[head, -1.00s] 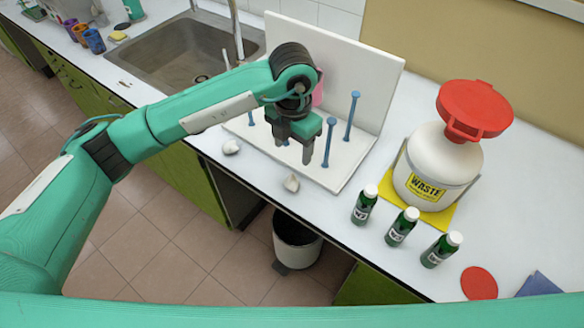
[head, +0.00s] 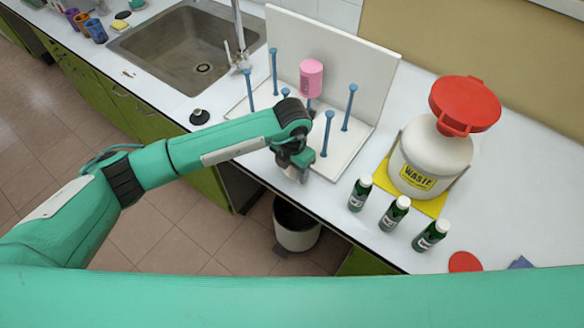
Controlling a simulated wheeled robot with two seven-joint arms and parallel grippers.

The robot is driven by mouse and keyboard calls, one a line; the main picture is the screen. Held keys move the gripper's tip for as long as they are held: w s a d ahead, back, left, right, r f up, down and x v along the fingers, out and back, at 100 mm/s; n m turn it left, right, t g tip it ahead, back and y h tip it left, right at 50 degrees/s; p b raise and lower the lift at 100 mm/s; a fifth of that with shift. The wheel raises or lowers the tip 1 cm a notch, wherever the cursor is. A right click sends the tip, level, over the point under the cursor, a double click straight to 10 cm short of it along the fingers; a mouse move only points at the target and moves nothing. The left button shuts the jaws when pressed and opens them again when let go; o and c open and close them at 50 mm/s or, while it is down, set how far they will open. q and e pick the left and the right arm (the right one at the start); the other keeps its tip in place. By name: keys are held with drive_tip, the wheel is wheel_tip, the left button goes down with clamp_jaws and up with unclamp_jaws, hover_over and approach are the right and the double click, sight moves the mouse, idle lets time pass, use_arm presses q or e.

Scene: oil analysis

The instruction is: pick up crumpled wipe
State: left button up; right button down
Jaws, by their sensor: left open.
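My left gripper (head: 297,173) is open and low over the front edge of the white counter, in front of the white peg rack. A small whitish patch, probably a crumpled wipe (head: 303,177), shows at its fingertips. The gripper covers most of it, and I cannot tell whether the fingers touch it. A second white crumpled piece, seen earlier farther left on the counter, is hidden behind my left forearm. My right gripper is not in view.
The peg rack (head: 350,150) has blue pegs and a pink container (head: 311,78). A waste jug (head: 435,160) with a red lid (head: 465,104) and several green bottles stand right. A bin (head: 296,228) is below the counter edge. A small dark object (head: 199,117) sits near the sink (head: 190,55).

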use_arm(q)
drive_tip(key=c, duration=1.1)
wheel_tip(320, 180, up, 20)
drive_tip(key=b, duration=0.5)
